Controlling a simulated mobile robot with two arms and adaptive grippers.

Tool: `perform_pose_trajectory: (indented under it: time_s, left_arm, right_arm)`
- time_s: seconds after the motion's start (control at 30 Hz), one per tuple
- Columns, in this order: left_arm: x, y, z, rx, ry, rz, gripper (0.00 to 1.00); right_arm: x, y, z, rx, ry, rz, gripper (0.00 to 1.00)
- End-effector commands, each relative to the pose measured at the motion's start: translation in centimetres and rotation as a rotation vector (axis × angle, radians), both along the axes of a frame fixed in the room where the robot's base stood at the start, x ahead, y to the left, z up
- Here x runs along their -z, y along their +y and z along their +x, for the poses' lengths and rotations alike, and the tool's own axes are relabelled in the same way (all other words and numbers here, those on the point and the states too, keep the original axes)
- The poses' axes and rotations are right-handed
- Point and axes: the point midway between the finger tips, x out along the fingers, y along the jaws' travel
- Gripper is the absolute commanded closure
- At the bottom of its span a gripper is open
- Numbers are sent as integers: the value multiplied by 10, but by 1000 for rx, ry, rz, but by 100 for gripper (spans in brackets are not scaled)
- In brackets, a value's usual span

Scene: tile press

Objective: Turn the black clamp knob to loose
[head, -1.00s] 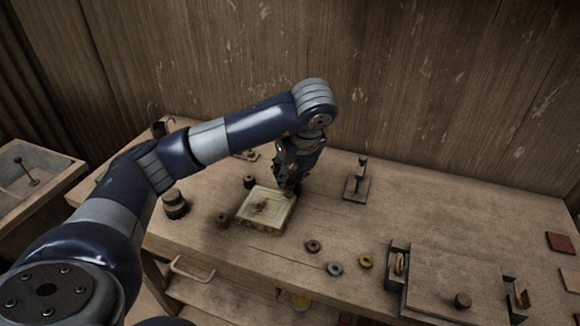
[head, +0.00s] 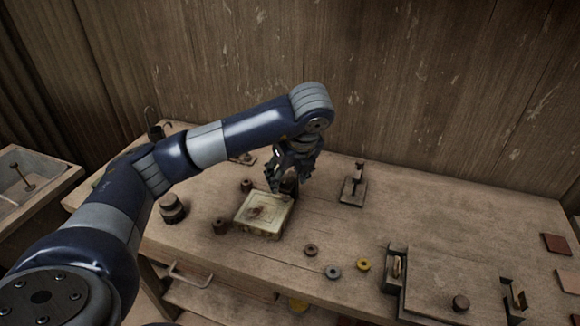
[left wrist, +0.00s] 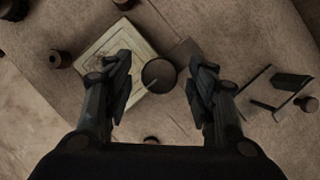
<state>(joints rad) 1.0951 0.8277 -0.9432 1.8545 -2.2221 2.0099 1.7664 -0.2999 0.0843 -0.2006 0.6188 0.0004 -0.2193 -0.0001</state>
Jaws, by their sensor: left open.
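My left gripper (head: 283,188) is open above this corner. In the left wrist view its two fingers (left wrist: 160,88) stand on either side of the knob, apart from it in the picture; the height gap cannot be told. In the head view the fingers partly hide the knob. My right gripper is not in view.
A small dark stand (head: 353,190) is to the right of the gripper. Dark cylinders (head: 220,226) and a larger knob (head: 172,208) lie left of the tile. Several rings (head: 333,272) lie in front. A fixture with brackets (head: 430,285) is at the right.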

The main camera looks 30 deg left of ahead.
Motion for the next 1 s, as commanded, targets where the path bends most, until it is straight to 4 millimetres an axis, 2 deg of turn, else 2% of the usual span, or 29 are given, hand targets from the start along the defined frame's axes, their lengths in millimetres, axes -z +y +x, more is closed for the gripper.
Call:
perform_pose_trajectory:
  time_s: [0.17,0.8,1.0]
  left_arm:
    - [-14,-5,-1,3,-6,1,49]
    - [-93,-32,-18,1,-5,1,49]
    - [-106,-38,-22,1,-3,1,49]
  right_arm:
    - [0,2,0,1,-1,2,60]
    - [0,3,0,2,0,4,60]
    - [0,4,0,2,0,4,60]
